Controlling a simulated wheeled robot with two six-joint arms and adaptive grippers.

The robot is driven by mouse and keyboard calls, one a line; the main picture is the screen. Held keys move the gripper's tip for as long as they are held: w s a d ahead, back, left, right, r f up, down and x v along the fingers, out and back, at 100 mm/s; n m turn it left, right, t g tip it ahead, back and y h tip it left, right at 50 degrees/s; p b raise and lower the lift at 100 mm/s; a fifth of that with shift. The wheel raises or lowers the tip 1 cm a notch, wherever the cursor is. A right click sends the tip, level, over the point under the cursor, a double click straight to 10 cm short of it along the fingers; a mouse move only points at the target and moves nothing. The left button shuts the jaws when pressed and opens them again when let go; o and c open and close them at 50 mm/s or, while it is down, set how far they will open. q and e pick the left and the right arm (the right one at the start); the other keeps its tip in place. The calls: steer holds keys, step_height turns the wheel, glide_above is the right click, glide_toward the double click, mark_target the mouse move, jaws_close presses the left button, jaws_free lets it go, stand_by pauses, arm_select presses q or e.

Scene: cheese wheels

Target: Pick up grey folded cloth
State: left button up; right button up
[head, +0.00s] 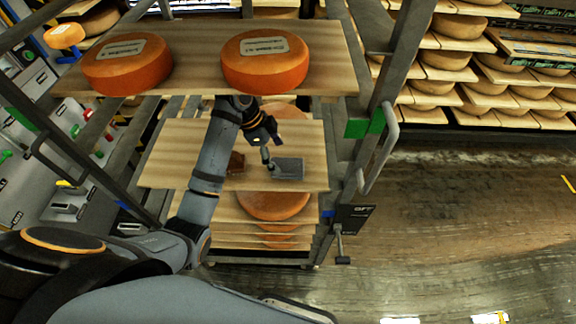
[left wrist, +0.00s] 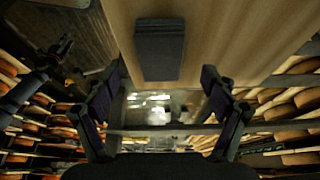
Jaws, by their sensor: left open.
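The grey folded cloth (head: 289,169) lies flat on the middle wooden board (head: 170,152), toward its right end. In the left wrist view the cloth (left wrist: 160,50) is a dark flat rectangle on the board, just beyond and between my fingers. My left gripper (head: 267,156) is open and empty, at the cloth's left side in the head view. Its two spread fingers (left wrist: 163,72) show on both sides of the cloth in the wrist view.
An upper board (head: 200,67) with two orange cheese wheels (head: 264,62) overhangs the cloth's board. Rack posts (head: 385,85) stand to the right. Open floor (head: 460,200) lies at right.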

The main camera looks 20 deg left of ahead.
mark_target(285, 165)
arm_select(q)
steer(key=shift+d+f, duration=0.1)
steer(key=shift+d, duration=0.05)
steer(key=x, duration=0.5)
arm_select(e)
steer(key=shift+r, duration=0.15)
arm_select(q)
steer(key=shift+c, duration=0.3)
steer(key=c, duration=1.1)
steer(key=shift+r, duration=0.2)
arm_select(e)
steer(key=shift+r, duration=0.15)
